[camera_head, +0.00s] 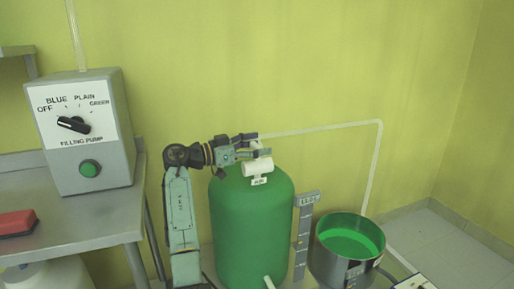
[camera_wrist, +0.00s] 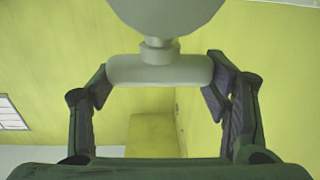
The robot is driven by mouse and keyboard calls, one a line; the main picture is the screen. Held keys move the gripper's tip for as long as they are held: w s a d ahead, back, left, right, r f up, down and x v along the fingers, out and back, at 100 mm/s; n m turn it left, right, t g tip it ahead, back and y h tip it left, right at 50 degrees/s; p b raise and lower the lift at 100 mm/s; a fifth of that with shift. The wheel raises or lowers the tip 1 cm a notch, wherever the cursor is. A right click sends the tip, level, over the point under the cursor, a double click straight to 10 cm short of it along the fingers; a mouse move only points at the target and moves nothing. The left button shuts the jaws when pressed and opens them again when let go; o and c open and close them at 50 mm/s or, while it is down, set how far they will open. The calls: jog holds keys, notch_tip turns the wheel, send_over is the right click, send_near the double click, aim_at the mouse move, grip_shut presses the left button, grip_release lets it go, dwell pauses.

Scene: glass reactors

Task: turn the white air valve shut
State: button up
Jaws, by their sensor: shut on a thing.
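The white air valve (camera_head: 257,168) sits on top of the green reactor vessel (camera_head: 250,225), with a small label on its front. My gripper (camera_head: 262,147) reaches the valve from the upper left. In the wrist view the valve's pale crossbar handle (camera_wrist: 160,69) lies level between the two fingers of my gripper (camera_wrist: 158,82). A finger pad touches each end of the bar, so the gripper is shut on the handle. The rounded valve body above the bar is cut off by the top edge of the wrist view.
A control box (camera_head: 80,130) with a black selector knob and green button stands on a metal table (camera_head: 85,232) at left, beside a red object (camera_head: 17,223). A pot (camera_head: 350,262) of green liquid stands right of the vessel. A thin pipe (camera_head: 325,128) runs behind the valve.

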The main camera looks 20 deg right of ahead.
aim_at(258, 145)
jog(key=shift+d+m+g, duration=0.1)
jog(key=shift+m+g, duration=0.3)
jog(key=shift+g, duration=0.2)
jog(key=o, duration=1.2)
notch_tip(258, 145, up, 10)
dwell(0.3)
